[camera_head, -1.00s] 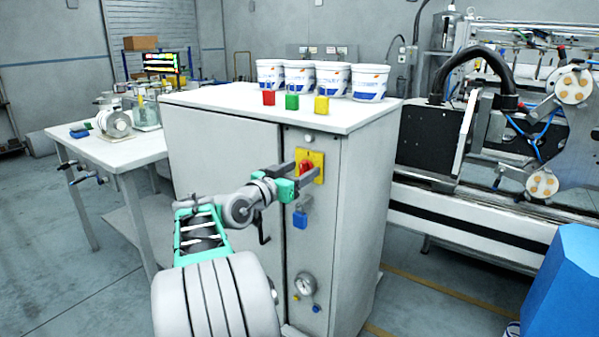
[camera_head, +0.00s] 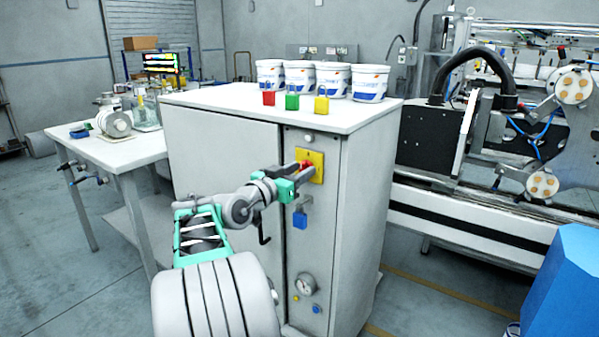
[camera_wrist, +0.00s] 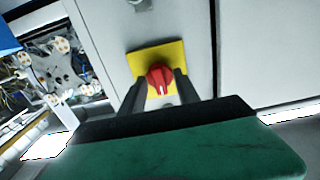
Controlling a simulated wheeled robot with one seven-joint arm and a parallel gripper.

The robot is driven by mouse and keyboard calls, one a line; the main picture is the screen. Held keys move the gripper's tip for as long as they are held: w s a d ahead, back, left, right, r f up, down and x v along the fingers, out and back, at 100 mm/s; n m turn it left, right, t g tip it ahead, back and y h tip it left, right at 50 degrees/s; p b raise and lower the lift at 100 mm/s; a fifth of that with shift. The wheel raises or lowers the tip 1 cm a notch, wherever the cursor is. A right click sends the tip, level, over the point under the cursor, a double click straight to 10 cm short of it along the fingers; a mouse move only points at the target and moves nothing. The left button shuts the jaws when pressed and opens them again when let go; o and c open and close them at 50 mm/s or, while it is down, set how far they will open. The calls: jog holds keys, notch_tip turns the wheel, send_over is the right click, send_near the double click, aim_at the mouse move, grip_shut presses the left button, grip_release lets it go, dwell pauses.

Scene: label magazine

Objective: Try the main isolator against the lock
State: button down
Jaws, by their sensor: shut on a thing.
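The main isolator is a red rotary knob (camera_wrist: 160,77) on a yellow plate (camera_head: 316,158), on the upper front of the grey cabinet. My gripper (camera_head: 305,171) reaches it from the left and is shut on the red knob. In the wrist view my gripper's two dark fingers (camera_wrist: 158,88) lie on either side of the knob. A white mark shows on the knob's face. A blue padlock (camera_head: 300,219) hangs on the cabinet front just below the isolator. Whether its shackle passes through the isolator cannot be seen.
Red (camera_head: 269,98), green (camera_head: 292,101) and yellow (camera_head: 321,104) padlocks stand along the front edge of the cabinet top (camera_head: 225,99), before several white tubs (camera_head: 369,83). A gauge (camera_head: 306,284) sits lower on the cabinet (camera_head: 228,160). A blue bin (camera_head: 565,285) stands at the right.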

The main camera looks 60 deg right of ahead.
jog(key=f+m+b, duration=0.1)
jog(key=b, duration=0.3)
jog(key=shift+r+m+b, duration=0.35)
jog(key=shift+m, duration=0.15)
jog(key=shift+r, duration=0.1)
jog(key=c, duration=0.9)
grip_release()
jog(key=w+a, duration=0.1)
jog(key=a, duration=0.6)
jog(key=shift+a+p, duration=0.3)
jog(key=shift+a, duration=0.05)
jog(key=shift+w, duration=0.1)
